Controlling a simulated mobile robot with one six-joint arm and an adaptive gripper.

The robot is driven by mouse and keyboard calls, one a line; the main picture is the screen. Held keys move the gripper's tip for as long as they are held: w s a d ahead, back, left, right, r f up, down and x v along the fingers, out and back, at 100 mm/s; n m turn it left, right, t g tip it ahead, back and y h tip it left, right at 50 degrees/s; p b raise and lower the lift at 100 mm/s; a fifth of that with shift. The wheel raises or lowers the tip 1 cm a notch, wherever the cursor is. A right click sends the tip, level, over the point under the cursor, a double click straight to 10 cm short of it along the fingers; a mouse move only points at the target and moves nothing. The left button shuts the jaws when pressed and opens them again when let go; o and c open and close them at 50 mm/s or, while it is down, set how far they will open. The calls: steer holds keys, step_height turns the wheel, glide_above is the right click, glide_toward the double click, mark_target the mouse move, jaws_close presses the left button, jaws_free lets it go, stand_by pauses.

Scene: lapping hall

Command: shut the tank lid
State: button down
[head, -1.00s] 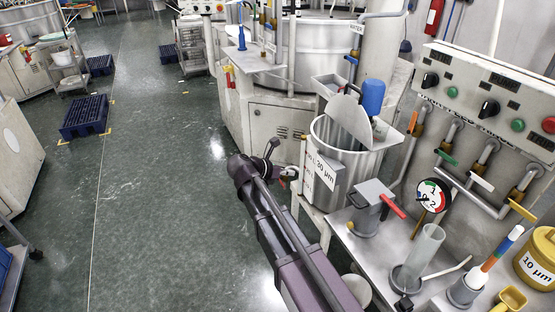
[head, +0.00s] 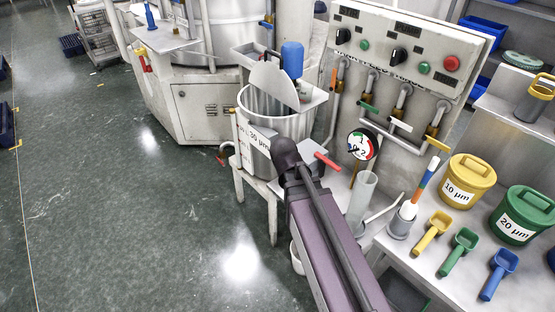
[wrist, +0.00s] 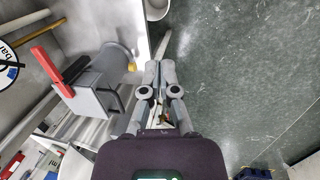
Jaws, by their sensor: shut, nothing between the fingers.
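The tank (head: 277,118) is a round metal vessel labelled 30 µm, in the middle of the head view. Its lid (head: 272,87), a pale grey rounded plate, stands steeply tilted up, so the tank's mouth is open. A blue cylinder (head: 292,60) rises beside the lid. My gripper (wrist: 160,68) shows in the wrist view with its fingers together and empty, over the floor beside the bench. In the head view my arm reaches in front of the tank's lower right, and the fingers are hidden. The wrist view does not clearly show the tank or lid.
A grey box with a red lever (head: 328,162) is right of the tank; the lever (wrist: 46,65) shows left of my fingers in the wrist view. A gauge (head: 362,145) and clear cylinder (head: 361,196) stand nearby. A control panel (head: 405,50) is behind.

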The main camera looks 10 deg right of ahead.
steer(key=shift+s+d+f+m+y, duration=0.1)
steer(key=shift+s+d+m+y, duration=0.3)
steer(key=shift+s+m, duration=0.45)
steer(key=shift+s+d+f+m+y, duration=0.1)
steer(key=shift+s+d+m+y, duration=0.4)
steer(key=shift+m, duration=0.6)
steer(key=shift+s+d+f+m+y, duration=0.1)
steer(key=shift+s+d+m+y, duration=0.15)
steer(key=shift+s+m, duration=0.6)
steer(key=shift+w+r, duration=0.1)
